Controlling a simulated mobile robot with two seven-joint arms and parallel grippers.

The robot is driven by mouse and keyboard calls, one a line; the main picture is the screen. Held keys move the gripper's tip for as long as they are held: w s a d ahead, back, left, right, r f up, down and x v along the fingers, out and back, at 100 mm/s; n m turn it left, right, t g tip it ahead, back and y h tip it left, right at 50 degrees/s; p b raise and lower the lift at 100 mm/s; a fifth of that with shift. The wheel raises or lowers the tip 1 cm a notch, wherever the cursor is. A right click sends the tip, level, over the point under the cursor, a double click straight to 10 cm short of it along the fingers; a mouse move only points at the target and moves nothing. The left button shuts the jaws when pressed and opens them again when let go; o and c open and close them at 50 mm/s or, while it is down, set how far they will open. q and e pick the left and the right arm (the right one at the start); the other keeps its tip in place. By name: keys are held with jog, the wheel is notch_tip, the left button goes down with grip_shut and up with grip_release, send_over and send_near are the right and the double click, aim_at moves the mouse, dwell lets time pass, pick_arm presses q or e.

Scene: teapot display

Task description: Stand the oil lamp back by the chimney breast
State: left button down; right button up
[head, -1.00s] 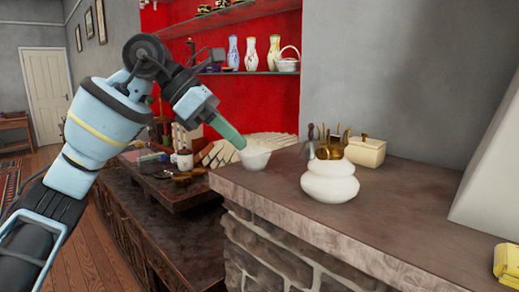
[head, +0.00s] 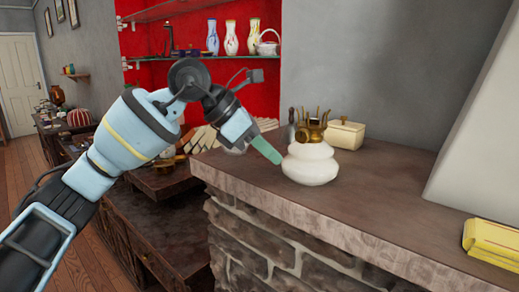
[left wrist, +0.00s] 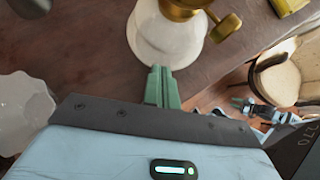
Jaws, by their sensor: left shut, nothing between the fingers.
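The oil lamp (head: 310,165) has a rounded white body and a brass burner (head: 313,130) on top. It stands upright on the brown stone-fronted ledge, well to the left of the pale sloping chimney breast (head: 485,135). My left gripper (head: 272,154) is shut and empty, its green fingertips close to the lamp's left side. In the left wrist view the lamp (left wrist: 165,38) is just beyond the shut fingers (left wrist: 161,82); I cannot tell whether they touch. What looks like my right gripper (left wrist: 240,104) is small and far off there, its jaws unclear.
A cream lidded box (head: 345,134) stands behind the lamp. A white bowl (left wrist: 22,112) is near my left gripper. The ledge between lamp and cloth is clear. Vases (head: 231,38) stand on a back shelf.

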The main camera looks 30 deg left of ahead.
aim_at(305, 146)
jog(key=shift+s+f, duration=0.1)
